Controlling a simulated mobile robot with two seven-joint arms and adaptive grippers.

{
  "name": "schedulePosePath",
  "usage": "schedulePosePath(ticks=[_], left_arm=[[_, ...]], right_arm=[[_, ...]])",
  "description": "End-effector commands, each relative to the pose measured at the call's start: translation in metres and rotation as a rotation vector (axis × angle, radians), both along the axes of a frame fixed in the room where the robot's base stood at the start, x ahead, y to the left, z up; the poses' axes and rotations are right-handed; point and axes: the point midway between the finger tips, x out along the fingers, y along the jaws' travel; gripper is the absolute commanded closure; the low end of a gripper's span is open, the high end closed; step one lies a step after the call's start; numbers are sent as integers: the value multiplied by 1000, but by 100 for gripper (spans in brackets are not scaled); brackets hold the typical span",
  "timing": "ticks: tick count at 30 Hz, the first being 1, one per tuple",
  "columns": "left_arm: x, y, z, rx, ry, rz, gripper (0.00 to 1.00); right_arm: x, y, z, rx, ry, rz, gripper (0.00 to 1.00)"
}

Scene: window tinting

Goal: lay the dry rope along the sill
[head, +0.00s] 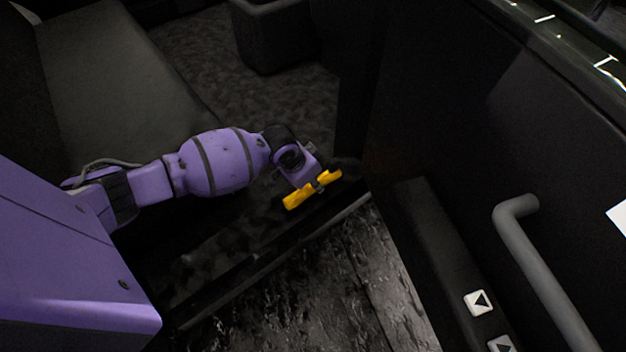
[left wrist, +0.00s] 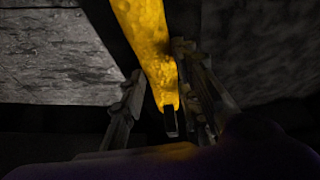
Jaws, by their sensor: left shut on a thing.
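The yellow rope (head: 297,198) is a short, thick length, tilted up to the right in the head view. My left gripper (head: 318,184) is shut on it, with rope showing on both sides of the jaws. In the left wrist view the rope (left wrist: 146,35) runs down from the top edge to between the fingers (left wrist: 160,92). The dark door sill (head: 235,268) runs diagonally below, with a pale edge strip. The rope appears over the sill's far end, roughly in line with it; I cannot tell whether they touch. My right gripper is not in view.
A dark seat (head: 115,75) stands at upper left, and a dark box (head: 272,35) stands on the carpet behind. The open door panel with its grey handle (head: 530,255) and two arrow buttons (head: 479,302) fills the right. Rough grey ground (head: 345,285) lies outside the sill.

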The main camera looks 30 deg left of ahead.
Motion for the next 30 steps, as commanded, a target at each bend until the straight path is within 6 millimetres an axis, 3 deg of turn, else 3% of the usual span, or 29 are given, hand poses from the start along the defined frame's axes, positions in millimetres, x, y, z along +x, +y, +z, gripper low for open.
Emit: schedulePosePath(ticks=[4, 5, 9, 22, 30], left_arm=[[0, 0, -3, 0, 0, 0, 99], [0, 0, -3, 0, -1, 0, 68], [0, 0, -3, 0, -1, 0, 50], [-3, 2, 4, 1, 0, 0, 49], [-21, 10, 53, 2, -2, -2, 49]], right_arm=[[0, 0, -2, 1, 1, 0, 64], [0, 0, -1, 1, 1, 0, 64], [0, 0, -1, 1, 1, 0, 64], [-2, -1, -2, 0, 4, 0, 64], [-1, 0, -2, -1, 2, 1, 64]])
